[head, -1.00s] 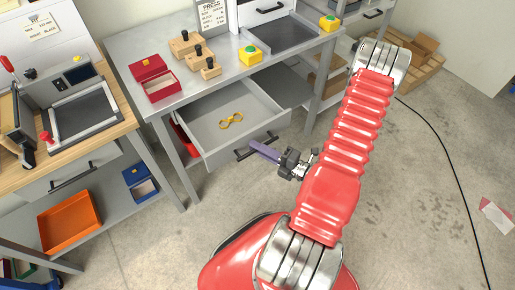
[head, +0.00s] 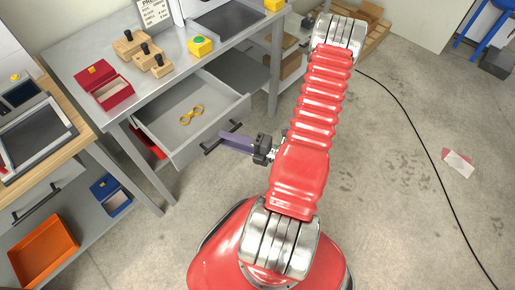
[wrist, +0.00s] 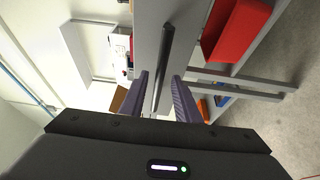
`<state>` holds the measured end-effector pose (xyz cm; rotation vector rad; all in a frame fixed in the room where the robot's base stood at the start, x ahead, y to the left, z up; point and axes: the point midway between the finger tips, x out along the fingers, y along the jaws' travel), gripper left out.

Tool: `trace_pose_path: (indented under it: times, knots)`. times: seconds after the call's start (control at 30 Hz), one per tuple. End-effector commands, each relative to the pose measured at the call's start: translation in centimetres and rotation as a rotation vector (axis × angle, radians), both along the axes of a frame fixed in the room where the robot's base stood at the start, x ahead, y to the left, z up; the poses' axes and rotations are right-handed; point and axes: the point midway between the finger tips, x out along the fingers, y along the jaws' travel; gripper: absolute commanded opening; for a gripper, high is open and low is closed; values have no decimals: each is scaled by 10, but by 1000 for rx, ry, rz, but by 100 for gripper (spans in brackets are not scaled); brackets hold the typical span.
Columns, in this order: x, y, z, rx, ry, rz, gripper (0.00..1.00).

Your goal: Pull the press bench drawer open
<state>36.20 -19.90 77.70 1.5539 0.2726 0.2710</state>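The press bench drawer (head: 183,157) is grey and stands pulled out from under the grey bench top, with a yellow figure-eight-shaped item (head: 192,114) inside. Its dark bar handle (head: 209,150) is on the front panel. My gripper (head: 222,137) is at the handle, its purple fingers pointing at the drawer front. In the wrist view, the handle (wrist: 165,55) runs between the two fingers of my gripper (wrist: 160,75), with a visible gap on each side. The fingers are apart, not closed on the bar.
The press bench (head: 72,89) carries a red box (head: 110,94), wooden blocks with black knobs and a yellow button box (head: 200,47). A wooden-topped bench (head: 80,133) stands at left, with orange (head: 45,252) and blue bins below.

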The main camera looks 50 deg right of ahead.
Motion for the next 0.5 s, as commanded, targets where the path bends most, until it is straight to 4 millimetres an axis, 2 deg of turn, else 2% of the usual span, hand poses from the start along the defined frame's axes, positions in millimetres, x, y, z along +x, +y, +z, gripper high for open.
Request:
trace_pose_path:
  times: [0.5]
  knots:
    - [-49, -18, -1, 0, 1, -2, 29]
